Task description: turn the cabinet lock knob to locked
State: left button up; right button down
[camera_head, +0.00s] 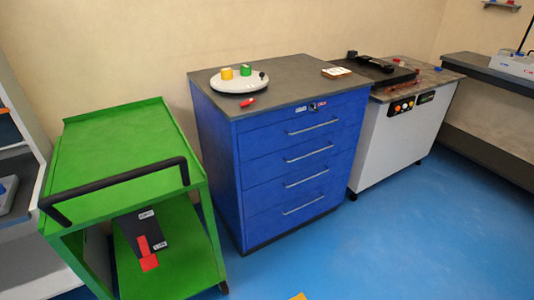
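The blue cabinet (262,180) stands in the middle of the head view, with several drawers with bar handles, all looking shut. Its small dark round lock knob (312,107) sits at the top of the front face, above the top drawer handle. A whitish label is left of the knob and a reddish one is right of it. The knob is too small to tell which way it points. Neither of my grippers is in view, and nothing covers the knob.
A green cart (120,150) with a black handle stands left of the cabinet. A white machine (395,135) with a dark top stands close on the right. A round white tray (238,83) and a red object (248,102) are on the cabinet top.

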aim_at(312, 107)
jog(key=z, duration=0.7)
jog(key=i, duration=1.2)
jog(key=u, duration=0.15)
